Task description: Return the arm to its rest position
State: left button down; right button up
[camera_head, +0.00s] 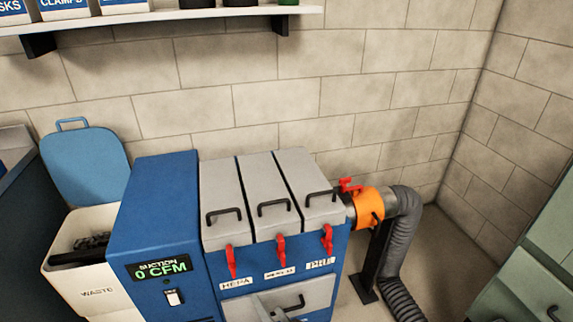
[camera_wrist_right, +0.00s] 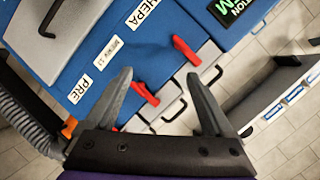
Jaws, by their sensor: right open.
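My right gripper (camera_wrist_right: 160,76) shows in the right wrist view. Its two grey fingers are spread wide and nothing is held between them. Beyond the fingers is the blue filter machine (camera_wrist_right: 135,45), seen turned around, with its HEPA and PRE labels. A red latch (camera_wrist_right: 145,93) shows between the fingers, in the background. In the head view the same blue machine (camera_head: 160,215) stands in the middle with grey lids and red latches, and its display reads 0 CFM. My left gripper is out of view.
An orange collar (camera_head: 368,208) joins the machine to a grey hose (camera_head: 402,250) on the right. A waste bin (camera_head: 70,270) stands at left with its blue lid (camera_head: 85,165) behind. A wall shelf (camera_head: 160,15) is above. Green drawers (camera_head: 535,270) stand at the right edge.

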jog(key=s+d+f+n+g+h+p, duration=0.1)
jog(key=s+d+f+n+g+h, duration=0.2)
jog(key=s+d, duration=0.7)
jog(key=s+d+f+n+g+h, duration=0.15)
jog(key=s+d+g+h, duration=0.3)
jog(key=s+d, duration=0.55)
pick_arm(q)
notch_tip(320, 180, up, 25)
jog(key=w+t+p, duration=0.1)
jog(key=p, duration=1.9)
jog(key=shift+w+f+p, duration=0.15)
jog(key=shift+p, duration=0.15)
pick_arm(e)
jog(key=w+r, duration=0.2)
jog(key=r, duration=1)
jog(key=w+d+r, duration=0.1)
jog(key=w+r, duration=0.1)
jog(key=r, duration=1)
jog(key=shift+d+r+n+y, duration=0.15)
jog(key=shift+r+n+y, duration=0.15)
jog(key=shift+n+y, duration=0.05)
jog(key=shift+s+t, duration=0.1)
jog(key=shift+t, duration=0.15)
